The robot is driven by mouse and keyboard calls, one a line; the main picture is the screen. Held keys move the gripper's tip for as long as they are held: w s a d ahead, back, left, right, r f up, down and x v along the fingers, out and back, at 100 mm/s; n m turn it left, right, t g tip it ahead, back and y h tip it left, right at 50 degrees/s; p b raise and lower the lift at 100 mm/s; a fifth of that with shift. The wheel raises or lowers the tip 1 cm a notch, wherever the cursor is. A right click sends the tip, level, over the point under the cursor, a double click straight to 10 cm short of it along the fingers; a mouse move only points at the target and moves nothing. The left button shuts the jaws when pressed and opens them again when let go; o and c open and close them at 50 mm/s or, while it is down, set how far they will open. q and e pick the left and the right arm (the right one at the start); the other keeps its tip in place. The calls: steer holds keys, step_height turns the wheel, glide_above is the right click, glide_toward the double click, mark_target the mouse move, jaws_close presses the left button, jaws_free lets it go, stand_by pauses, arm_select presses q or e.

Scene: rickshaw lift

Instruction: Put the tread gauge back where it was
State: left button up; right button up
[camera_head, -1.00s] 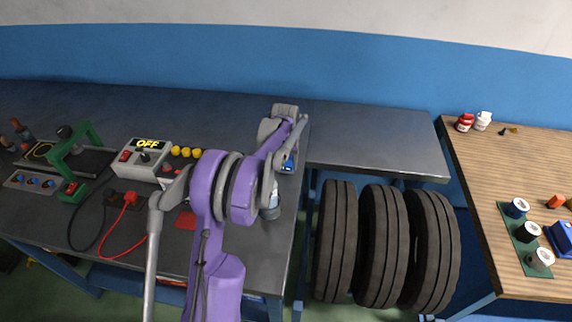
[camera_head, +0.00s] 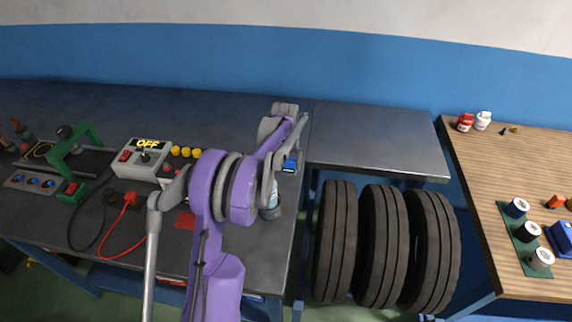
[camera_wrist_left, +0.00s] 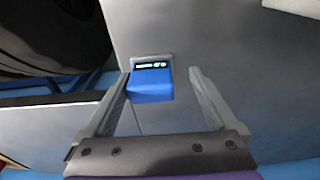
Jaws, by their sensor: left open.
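The tread gauge is a small blue block with a lit dark display. In the head view the gauge (camera_head: 289,167) is at the right part of the dark bench, beside my purple and grey left arm. In the left wrist view the gauge (camera_wrist_left: 152,83) lies between the two fingers of my left gripper (camera_wrist_left: 159,73). The fingers are spread, with a clear gap on the right and a narrower one on the left. In the head view the arm hides much of the gripper (camera_head: 280,168). My right gripper is not in view.
A pale bottle-like item (camera_head: 271,205) stands close to the arm. A grey box reading OFF (camera_head: 143,153), a green press (camera_head: 78,155) and a red cable (camera_head: 112,247) occupy the bench's left. Tyres (camera_head: 384,245) stand below the bare grey shelf (camera_head: 375,140). A wooden table (camera_head: 490,170) is at right.

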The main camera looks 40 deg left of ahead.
mark_target(285, 175)
arm_select(q)
step_height(285, 175, up, 11)
steer(key=s, duration=0.1)
steer(key=s+d+r+m+t, duration=0.1)
steer(key=s+d, duration=0.2)
steer(key=d, duration=0.2)
steer(key=s+d+r+m, duration=0.1)
steer(key=s+d+r, duration=0.1)
steer(key=d, duration=0.3)
steer(key=s+d+f+m+t, duration=0.1)
steer(key=s+d+f+m, duration=0.1)
steer(key=s+d, duration=0.6)
steer(key=s+d+f+m+t, duration=0.1)
steer(key=s+d+f+t, duration=0.1)
steer(key=s+d+f, duration=0.3)
steer(key=s+d, duration=0.3)
steer(key=s, duration=0.4)
steer(key=shift+s+d+m+t+h, duration=0.3)
steer(key=shift+d+m, duration=0.05)
steer(key=shift+m, duration=0.05)
